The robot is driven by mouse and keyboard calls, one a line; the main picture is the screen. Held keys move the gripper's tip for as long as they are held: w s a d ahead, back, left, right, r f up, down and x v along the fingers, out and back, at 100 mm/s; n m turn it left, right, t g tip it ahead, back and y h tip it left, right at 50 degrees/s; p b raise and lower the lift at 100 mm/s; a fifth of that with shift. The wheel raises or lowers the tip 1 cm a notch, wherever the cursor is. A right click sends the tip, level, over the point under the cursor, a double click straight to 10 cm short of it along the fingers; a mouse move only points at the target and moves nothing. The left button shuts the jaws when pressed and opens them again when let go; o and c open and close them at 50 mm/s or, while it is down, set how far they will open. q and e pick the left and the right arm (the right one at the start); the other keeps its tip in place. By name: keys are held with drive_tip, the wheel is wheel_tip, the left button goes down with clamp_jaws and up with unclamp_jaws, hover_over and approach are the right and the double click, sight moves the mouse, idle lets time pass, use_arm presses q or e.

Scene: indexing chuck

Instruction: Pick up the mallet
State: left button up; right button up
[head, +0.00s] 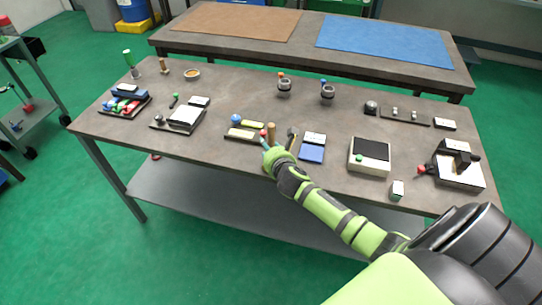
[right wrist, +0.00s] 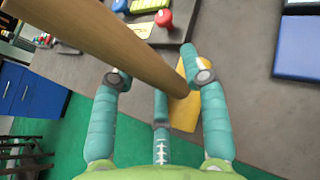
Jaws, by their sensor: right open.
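A wooden handle (head: 271,131), which looks like the mallet's, stands up near the front middle of the table in the head view. In the right wrist view the handle (right wrist: 125,45) runs from the upper left down between my fingers. A yellow piece (right wrist: 186,112) shows at its lower end, partly hidden by a finger; I cannot tell if it is the mallet's head. My right gripper (right wrist: 160,78) is open, with its fingers on either side of the handle and not closed on it. In the head view my right gripper (head: 270,153) is at the handle. My left gripper is not in view.
A dark-headed tool (head: 291,137) and a blue pad (head: 312,153) lie just right of the handle. A tray with yellow bars (head: 240,134) and a red knob (right wrist: 163,18) are close by. A white-and-black box (head: 369,157) stands farther right. The table's front edge is close.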

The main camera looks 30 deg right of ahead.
sight(270, 139)
clamp_jaws()
drive_tip(key=shift+r, duration=0.15)
drive_tip(key=shift+r, duration=0.1)
drive_tip(key=shift+w+r, duration=0.1)
drive_tip(key=shift+r, duration=0.55)
wheel_tip(270, 139, up, 3)
drive_tip(key=s+d+r, duration=0.6)
drive_tip(key=d, duration=0.4)
drive_tip(key=shift+r+b, duration=0.3)
drive_tip(key=shift+b, duration=0.1)
